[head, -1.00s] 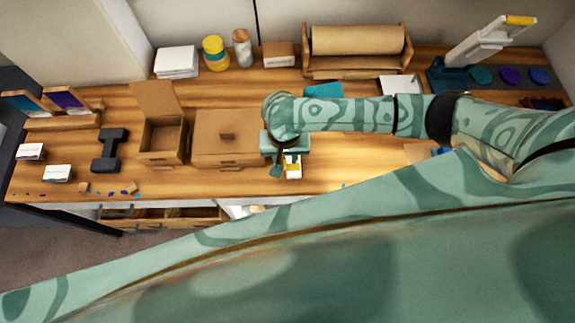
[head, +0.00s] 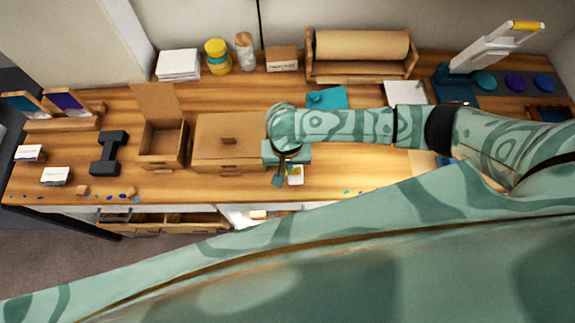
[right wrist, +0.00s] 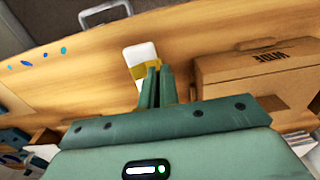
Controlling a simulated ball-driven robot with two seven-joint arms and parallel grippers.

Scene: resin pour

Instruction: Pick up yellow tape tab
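The yellow tape tab (right wrist: 147,71) lies across a small white piece (right wrist: 140,53) near the front edge of the bench, in front of a brown cardboard box (right wrist: 254,67). In the head view the white piece (head: 296,180) shows just right of my right gripper's fingers. My right gripper (right wrist: 155,70) points down at the tab, its two fingers close together, with yellow showing at both sides of the tips. It appears shut on the tab, though the contact is partly hidden. My left gripper is out of view.
An open carton (head: 160,140) and a dark dumbbell-shaped weight (head: 109,152) stand to the left. A paper roll holder (head: 360,72) and a white lever press (head: 497,46) are at the back. An open drawer (head: 165,222) is below the front edge. Bench room right of the gripper is clear.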

